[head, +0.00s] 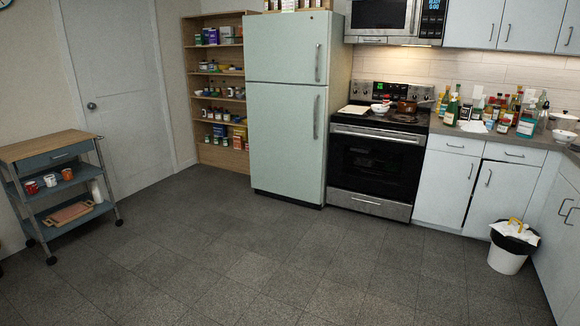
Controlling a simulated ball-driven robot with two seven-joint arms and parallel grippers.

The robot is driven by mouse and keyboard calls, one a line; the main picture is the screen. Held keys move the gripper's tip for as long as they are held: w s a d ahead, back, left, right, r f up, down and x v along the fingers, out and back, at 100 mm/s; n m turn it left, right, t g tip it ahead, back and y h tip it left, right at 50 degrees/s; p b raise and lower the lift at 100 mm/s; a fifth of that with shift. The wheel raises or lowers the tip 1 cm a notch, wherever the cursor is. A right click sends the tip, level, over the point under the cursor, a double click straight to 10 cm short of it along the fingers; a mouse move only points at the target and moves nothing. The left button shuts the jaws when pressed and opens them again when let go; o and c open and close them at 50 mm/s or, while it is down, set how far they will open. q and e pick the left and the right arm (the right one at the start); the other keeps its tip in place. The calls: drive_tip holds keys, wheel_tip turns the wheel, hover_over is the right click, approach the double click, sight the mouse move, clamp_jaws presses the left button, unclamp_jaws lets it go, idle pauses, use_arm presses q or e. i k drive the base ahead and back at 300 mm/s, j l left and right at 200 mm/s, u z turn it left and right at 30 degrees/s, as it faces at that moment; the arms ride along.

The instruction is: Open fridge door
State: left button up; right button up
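The fridge (286,138) is pale green and stands against the back wall, left of the stove. It has a smaller upper door (284,50) and a taller lower door (282,145). Both doors look shut. The upper door handle (318,63) and the lower door handle (316,117) are vertical bars near the right edge of the doors. Neither of my grippers shows in the head view.
A stove (376,165) stands right of the fridge, and a wooden shelf (190,90) stands left of it. A blue cart (52,158) is at the left and a trash bin (508,258) at the right. The tiled floor (270,255) before the fridge is clear.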

sight(288, 122)
drive_tip(key=i+z, duration=0.3)
drive_tip(key=i, duration=2.25)
